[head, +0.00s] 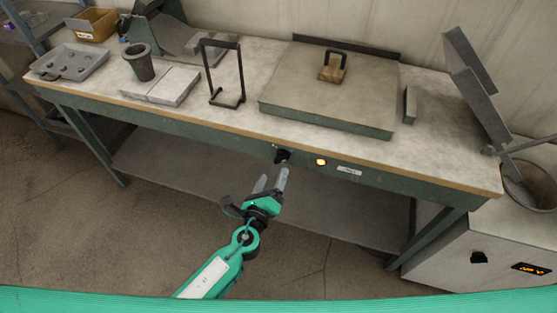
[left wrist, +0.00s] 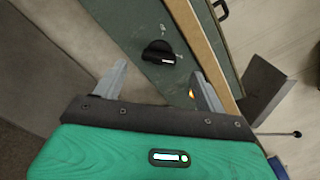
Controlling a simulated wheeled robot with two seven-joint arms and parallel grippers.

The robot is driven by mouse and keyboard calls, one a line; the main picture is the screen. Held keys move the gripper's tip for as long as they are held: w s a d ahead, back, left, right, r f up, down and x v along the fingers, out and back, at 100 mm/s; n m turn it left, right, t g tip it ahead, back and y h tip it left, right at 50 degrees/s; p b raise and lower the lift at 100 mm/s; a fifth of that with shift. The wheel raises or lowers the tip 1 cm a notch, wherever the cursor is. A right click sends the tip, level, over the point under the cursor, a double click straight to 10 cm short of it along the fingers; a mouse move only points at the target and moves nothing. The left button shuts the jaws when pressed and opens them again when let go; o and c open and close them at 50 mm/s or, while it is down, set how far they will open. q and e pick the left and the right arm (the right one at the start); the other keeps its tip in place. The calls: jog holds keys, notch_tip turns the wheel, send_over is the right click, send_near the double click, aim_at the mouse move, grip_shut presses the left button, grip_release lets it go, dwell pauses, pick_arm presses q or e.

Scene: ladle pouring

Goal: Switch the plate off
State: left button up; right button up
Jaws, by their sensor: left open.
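The plate (head: 330,88) is a flat grey-green slab on the workbench, with a small wooden block with a dark handle (head: 332,70) on top. A black knob (head: 282,156) sits on the bench's green front rail, left of a lit amber lamp (head: 321,162). My left gripper (head: 274,178) is open and empty, just below and in front of the knob. In the left wrist view the knob (left wrist: 159,52), with a pale mark on it, lies just beyond the gap between the open fingertips (left wrist: 160,69). The lamp is mostly hidden behind a finger there. My right gripper is not in view.
On the bench (head: 225,122) are a black wire stand (head: 226,98), a dark cup (head: 138,62), a pale slab (head: 160,86) and a grey tray (head: 70,62). A white cabinet with a display (head: 530,268) stands at right. The floor before the bench is clear.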

aim_at(279, 161)
pick_arm(q)
jog(key=x, duration=0.6)
jog(key=shift+w, duration=0.15)
jog(key=c, duration=1)
